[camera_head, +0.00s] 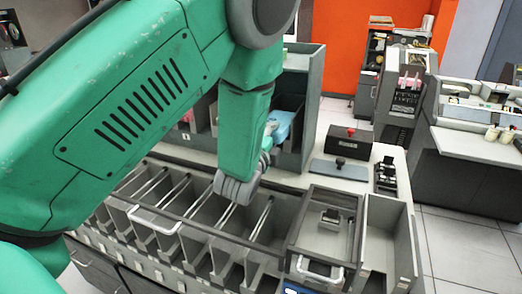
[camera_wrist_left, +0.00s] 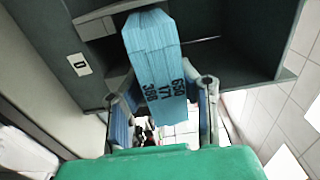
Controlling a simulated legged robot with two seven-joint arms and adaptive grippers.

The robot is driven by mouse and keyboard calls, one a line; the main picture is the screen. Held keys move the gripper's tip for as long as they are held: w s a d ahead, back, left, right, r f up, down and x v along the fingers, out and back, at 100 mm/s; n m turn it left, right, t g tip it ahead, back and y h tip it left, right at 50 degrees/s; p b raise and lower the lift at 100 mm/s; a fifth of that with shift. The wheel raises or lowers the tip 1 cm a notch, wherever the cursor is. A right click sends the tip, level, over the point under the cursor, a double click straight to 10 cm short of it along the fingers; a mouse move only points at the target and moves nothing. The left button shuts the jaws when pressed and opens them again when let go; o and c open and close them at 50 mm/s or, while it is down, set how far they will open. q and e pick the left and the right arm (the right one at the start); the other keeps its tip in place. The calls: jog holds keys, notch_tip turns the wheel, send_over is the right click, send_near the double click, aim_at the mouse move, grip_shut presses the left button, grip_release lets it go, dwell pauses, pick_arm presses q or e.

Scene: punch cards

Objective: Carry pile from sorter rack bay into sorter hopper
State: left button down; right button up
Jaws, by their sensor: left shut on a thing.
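The pile of blue punch cards (camera_head: 281,122) is partly hidden behind my left arm in the head view. In the left wrist view the pile (camera_wrist_left: 152,45) has dark marks on its near face and sits between the two fingers. My left gripper (camera_wrist_left: 164,90) is shut on it. The sorter hopper appears to be the grey framed box (camera_head: 322,238) with a small block inside, at the right end of the sorter. My right gripper is not in view.
A row of narrow sorter pockets (camera_head: 195,212) with metal rods runs along the front, below my left arm. A black box with a red knob (camera_head: 349,141), a flat plate with a knob (camera_head: 339,169) and a small black device (camera_head: 386,177) stand on the top right.

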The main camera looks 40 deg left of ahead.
pick_arm(q)
jog(key=p+v, duration=0.6)
jog(key=v, duration=1.2)
jog(key=shift+s+r+p, duration=0.2)
jog(key=shift+p, duration=0.15)
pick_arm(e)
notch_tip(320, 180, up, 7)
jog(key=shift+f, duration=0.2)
pick_arm(q)
jog(key=shift+w, duration=0.15)
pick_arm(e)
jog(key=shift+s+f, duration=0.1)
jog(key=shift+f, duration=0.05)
